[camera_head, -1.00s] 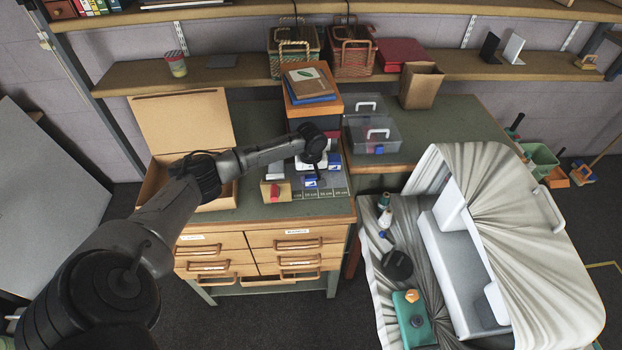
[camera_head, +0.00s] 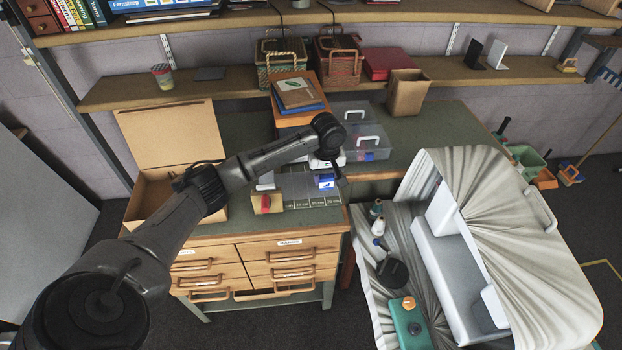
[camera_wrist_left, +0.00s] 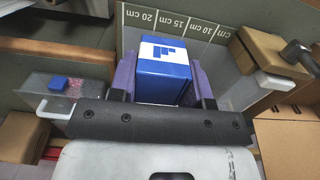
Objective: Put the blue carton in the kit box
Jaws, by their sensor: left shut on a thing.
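The blue carton (camera_head: 326,181), blue and white, shows at the work table's front right in the head view. It also shows upright between the purple finger pads in the left wrist view (camera_wrist_left: 164,72). My left gripper (camera_head: 332,172) is shut on it; its fingers are partly hidden in the head view. An open cardboard box with a raised lid (camera_head: 168,128), likely the kit box, stands at the table's left, and my left arm crosses in front of it. My right gripper is not in view.
A grey mat with centimetre marks (camera_head: 313,202) lies by the carton. A small tan box with a red part (camera_head: 266,204) is left of it. Clear plastic cases (camera_head: 372,142) and an orange box with books (camera_head: 296,112) stand behind.

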